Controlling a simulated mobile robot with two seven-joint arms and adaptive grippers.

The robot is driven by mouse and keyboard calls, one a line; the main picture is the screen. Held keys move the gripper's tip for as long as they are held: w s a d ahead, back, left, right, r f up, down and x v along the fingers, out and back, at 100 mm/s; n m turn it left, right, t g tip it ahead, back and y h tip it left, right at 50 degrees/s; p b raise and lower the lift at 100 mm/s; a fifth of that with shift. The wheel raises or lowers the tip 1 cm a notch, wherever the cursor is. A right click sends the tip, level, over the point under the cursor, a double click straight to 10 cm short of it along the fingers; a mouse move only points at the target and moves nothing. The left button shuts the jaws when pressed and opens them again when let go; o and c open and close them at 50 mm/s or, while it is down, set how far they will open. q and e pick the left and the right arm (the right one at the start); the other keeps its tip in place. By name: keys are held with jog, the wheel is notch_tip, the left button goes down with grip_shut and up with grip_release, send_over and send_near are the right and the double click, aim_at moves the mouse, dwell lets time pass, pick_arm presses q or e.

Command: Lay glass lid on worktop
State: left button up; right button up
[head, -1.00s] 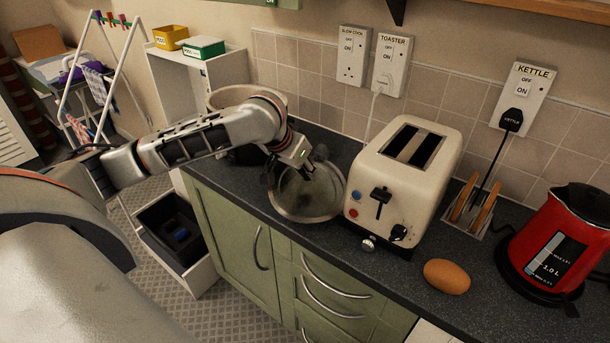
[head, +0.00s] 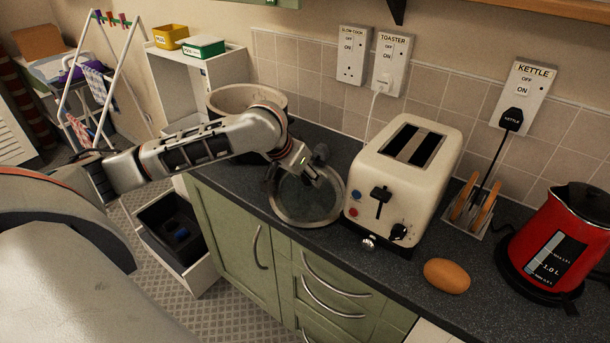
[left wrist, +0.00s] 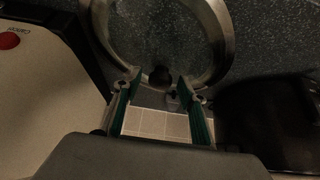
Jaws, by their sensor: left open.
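The glass lid (head: 302,222), a round clear disc with a metal rim, is at the dark worktop (head: 238,192), left of the toaster. The gripper is open; contact with the knob cannot be made out. My right gripper is out of view.
A cream toaster (head: 410,170) stands close right of the lid. An orange-brown oval object (head: 447,276) and a red kettle (head: 562,245) are farther right. The worktop's front edge is close to the lid.

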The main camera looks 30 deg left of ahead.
pick_arm(q)
jog(key=v, duration=1.2)
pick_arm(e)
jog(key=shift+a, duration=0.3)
pick_arm(q)
jog(key=shift+r, duration=0.15)
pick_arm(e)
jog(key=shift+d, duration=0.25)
